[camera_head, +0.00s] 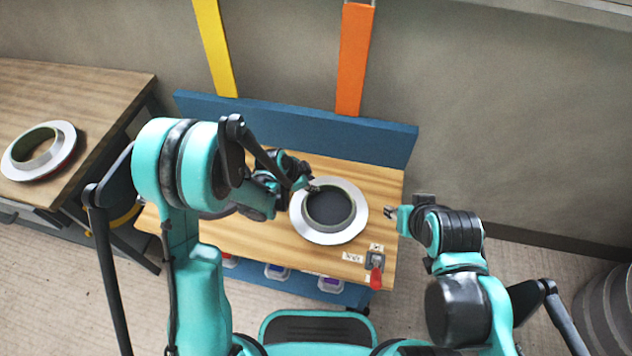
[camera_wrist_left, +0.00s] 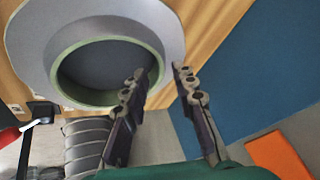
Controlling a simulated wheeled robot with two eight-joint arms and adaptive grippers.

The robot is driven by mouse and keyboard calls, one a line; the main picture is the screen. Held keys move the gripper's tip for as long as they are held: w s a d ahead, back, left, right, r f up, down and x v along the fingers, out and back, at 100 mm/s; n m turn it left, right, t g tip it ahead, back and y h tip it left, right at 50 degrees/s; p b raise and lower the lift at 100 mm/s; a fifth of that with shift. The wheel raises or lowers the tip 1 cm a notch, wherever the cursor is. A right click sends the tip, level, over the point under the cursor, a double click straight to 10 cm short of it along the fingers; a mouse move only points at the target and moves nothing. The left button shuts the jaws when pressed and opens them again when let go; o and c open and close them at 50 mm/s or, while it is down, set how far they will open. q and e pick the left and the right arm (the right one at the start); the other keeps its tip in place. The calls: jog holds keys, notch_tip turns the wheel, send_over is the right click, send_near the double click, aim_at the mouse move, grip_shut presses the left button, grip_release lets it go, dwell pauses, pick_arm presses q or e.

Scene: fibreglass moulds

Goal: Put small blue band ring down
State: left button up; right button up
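A ring-shaped mould with a wide pale grey flange (camera_head: 357,222), a green inner rim and a dark centre lies flat on the wooden workbench (camera_head: 235,237). No blue band shows on it. It fills the upper left of the left wrist view (camera_wrist_left: 28,50). My left gripper (camera_head: 313,188) is at the ring's upper left edge. In the left wrist view its fingers (camera_wrist_left: 158,76) are apart, one over the opening and one outside the green rim, with a gap between them. My right gripper (camera_head: 390,212) is right of the ring, clear of it; its fingers are too small to read.
A second ring (camera_head: 66,140) with a red underside lies on the side table (camera_head: 105,85) at left. A red-handled tool (camera_head: 376,277) lies at the workbench's front right corner. A blue board (camera_head: 300,125) closes the bench's back edge. Bins (camera_head: 277,271) sit below the front.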

pick_arm(q)
jog(key=s+a+r+n+t+y+p, duration=0.1)
jog(key=s+a+r+n, duration=0.25)
jog(key=r, duration=0.55)
jog(key=s+a+r+n+y+p, duration=0.1)
jog(key=s+a+r+n, duration=0.2)
jog(key=s+a+r, duration=0.35)
jog(key=s+a+r+n+t+y, duration=0.1)
jog(key=s+a+r+n+y, duration=0.1)
jog(key=s+a+r+n, duration=0.2)
jog(key=shift+s+a+r+n+t, duration=0.15)
jog(key=shift+s+r+n+t, duration=0.25)
jog(key=shift+s+r+n, duration=2.05)
jog(key=shift+s+f+m, duration=0.75)
jog(key=shift+f+m, duration=0.05)
